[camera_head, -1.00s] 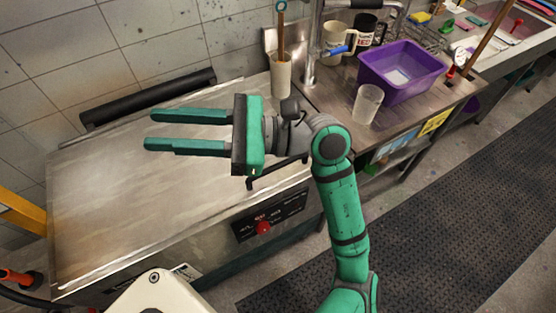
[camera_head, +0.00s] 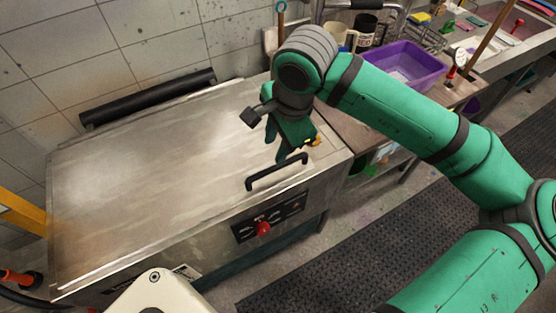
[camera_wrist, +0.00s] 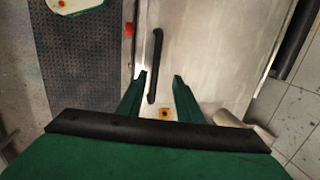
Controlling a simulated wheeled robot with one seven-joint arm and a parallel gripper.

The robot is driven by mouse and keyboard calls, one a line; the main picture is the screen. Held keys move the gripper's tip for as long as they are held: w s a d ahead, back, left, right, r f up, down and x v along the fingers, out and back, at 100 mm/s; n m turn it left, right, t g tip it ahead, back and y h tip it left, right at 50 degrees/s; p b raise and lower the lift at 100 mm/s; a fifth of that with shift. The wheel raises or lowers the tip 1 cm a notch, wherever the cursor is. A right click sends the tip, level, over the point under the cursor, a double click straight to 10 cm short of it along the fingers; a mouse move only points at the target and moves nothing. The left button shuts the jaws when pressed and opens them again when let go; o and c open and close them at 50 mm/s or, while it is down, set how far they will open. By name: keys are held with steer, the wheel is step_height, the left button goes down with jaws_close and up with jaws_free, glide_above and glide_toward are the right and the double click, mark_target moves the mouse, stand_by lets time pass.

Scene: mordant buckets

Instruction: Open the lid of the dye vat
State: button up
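The dye vat's lid (camera_head: 150,170) is a flat, scuffed steel panel lying shut on the vat. A black bar handle (camera_head: 277,171) stands near its front right edge and also shows in the wrist view (camera_wrist: 157,50). My gripper (camera_head: 282,152) points down over the lid's right end, beside the far right end of the handle. In the wrist view the green fingers (camera_wrist: 160,86) are spread apart with nothing held. The handle's near end appears between them there; I cannot tell the height gap. The palm hides part of that view.
A control panel with a red knob (camera_head: 263,229) is on the vat's front. A dark roll-like bar (camera_head: 150,98) runs along the back by the tiled wall. A counter with a purple tub (camera_head: 415,70) adjoins at right. Dark matting (camera_head: 330,265) covers the floor in front.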

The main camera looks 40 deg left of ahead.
mark_target(278, 165)
steer(key=shift+t+h, duration=0.3)
steer(key=f, duration=0.3)
steer(key=w+f, duration=0.1)
steer(key=f, duration=0.3)
steer(key=a+f, duration=0.1)
steer(key=f, duration=0.2)
steer(key=shift+w+f, duration=0.25)
steer(key=shift+w, duration=0.15)
steer(key=c, duration=0.7)
steer(key=shift+w, duration=0.15)
jaws_close()
steer(key=shift+a+r, duration=0.1)
